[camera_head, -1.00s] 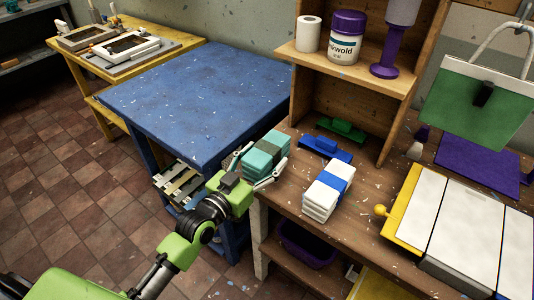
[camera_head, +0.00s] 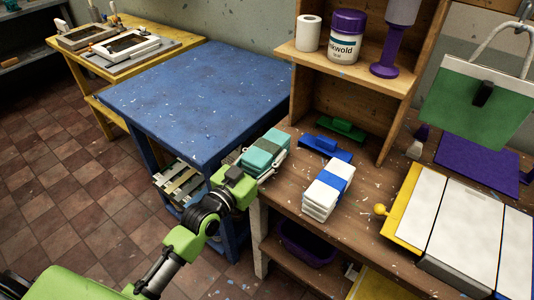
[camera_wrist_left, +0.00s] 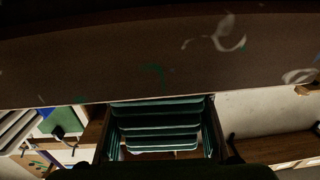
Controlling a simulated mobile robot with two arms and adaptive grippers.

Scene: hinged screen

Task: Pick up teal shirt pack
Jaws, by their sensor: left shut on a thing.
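The teal shirt pack (camera_head: 263,153), a folded stack with a dark green band, is at the left end of the wooden bench, near the blue table's corner. My left gripper (camera_head: 262,168) comes in from the front left and is shut on the pack, which partly hides its fingers. In the left wrist view the pack's layered teal edges (camera_wrist_left: 160,125) fill the lower middle, between the fingers. I cannot tell whether the pack is clear of the bench. My right gripper is not in view.
A white shirt pack with a blue band (camera_head: 327,190) lies to the right on the wooden bench (camera_head: 358,208). Blue (camera_head: 325,148) and green (camera_head: 342,129) items lie behind. The blue table (camera_head: 200,95) is bare. A shelf unit (camera_head: 349,112) stands at the back.

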